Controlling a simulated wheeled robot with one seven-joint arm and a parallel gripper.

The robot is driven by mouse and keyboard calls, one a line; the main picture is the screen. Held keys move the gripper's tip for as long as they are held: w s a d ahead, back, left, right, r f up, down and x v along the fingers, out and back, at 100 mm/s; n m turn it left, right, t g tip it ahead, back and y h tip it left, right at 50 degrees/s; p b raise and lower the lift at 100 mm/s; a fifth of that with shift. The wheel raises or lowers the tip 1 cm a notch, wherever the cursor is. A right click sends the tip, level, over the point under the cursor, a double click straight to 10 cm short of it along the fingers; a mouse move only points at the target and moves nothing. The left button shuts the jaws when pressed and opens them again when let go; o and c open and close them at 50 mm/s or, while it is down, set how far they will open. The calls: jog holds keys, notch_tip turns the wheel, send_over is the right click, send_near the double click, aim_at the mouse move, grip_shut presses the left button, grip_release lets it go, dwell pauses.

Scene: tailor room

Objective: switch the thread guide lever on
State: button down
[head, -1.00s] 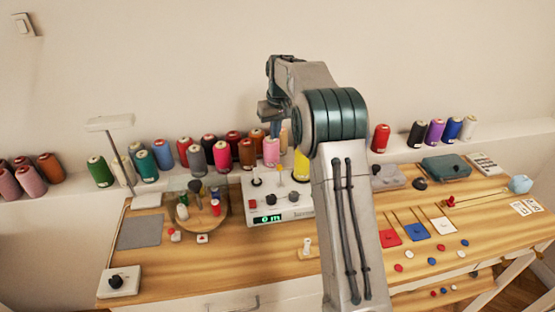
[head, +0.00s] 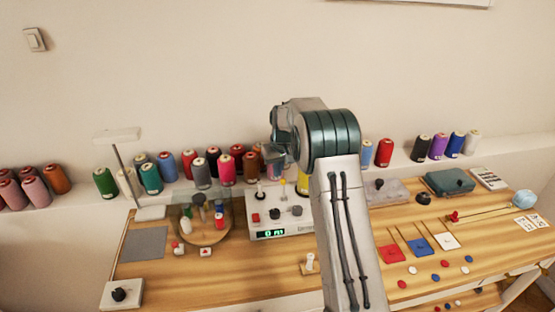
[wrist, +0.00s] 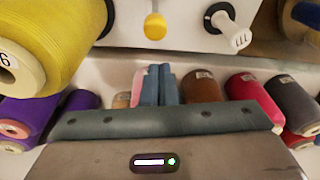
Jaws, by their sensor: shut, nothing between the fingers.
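A white winding machine (head: 285,228) with a green display stands at the back of the table. A thin lever with a yellow tip (head: 282,187) rises from its top and looks like the thread guide lever. In the head view my gripper (head: 274,158) is partly hidden by my arm.
A large yellow spool (head: 302,181) stands close beside the lever, partly behind my arm. Coloured spools line the shelf behind. A round wooden stand (head: 205,229) with small spools is left of the machine.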

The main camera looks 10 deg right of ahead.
jog(key=shift+s+d+r, duration=0.15)
jog(key=shift+s+r, duration=0.05)
jog(key=shift+s, duration=0.5)
jog(key=shift+s+d+r, duration=0.15)
jog(key=shift+s, duration=0.55)
jog(key=shift+s+d+f+b, duration=0.1)
jog(key=shift+b, duration=0.4)
